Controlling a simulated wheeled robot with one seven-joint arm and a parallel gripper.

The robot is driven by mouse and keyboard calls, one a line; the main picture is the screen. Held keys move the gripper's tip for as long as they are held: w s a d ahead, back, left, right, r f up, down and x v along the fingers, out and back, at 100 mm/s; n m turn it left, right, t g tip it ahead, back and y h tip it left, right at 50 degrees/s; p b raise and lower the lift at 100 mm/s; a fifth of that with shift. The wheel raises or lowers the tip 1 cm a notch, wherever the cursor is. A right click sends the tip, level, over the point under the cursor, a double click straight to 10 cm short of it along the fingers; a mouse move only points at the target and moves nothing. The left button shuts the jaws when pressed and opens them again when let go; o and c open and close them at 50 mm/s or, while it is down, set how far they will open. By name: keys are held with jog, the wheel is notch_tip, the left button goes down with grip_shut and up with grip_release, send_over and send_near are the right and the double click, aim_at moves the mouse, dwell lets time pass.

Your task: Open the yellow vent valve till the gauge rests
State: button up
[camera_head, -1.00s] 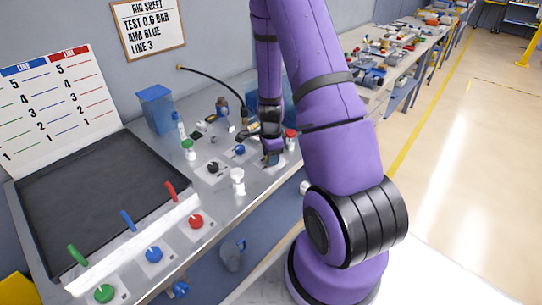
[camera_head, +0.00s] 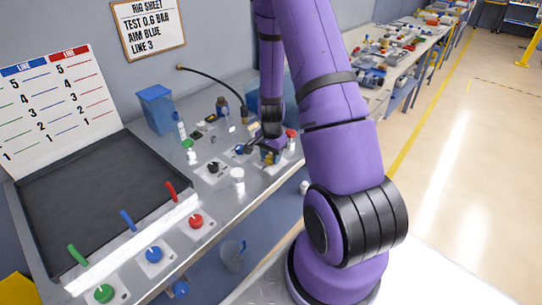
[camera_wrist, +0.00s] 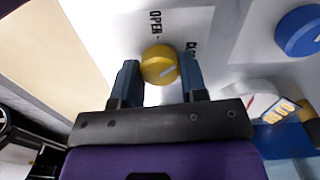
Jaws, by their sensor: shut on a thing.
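The yellow vent valve (camera_wrist: 158,62) is a round knob with a pale line on its face, in the upper middle of the wrist view. My gripper (camera_wrist: 160,73) is shut on the knob, one blue-grey finger on each side. In the head view my gripper (camera_head: 269,154) is low over the bench's far part and mostly hides the valve.
A blue knob (camera_wrist: 299,31) is at the right of the wrist view. A blue bin (camera_head: 157,109) is further back.

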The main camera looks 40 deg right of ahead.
aim_at(271, 156)
jog(key=n, duration=0.4)
jog(key=shift+n, duration=0.3)
jog(key=n, duration=0.4)
jog(key=shift+n, duration=0.4)
jog(key=o, duration=0.9)
notch_tip(271, 156, up, 11)
jog(key=shift+f, duration=0.1)
dwell(0.7)
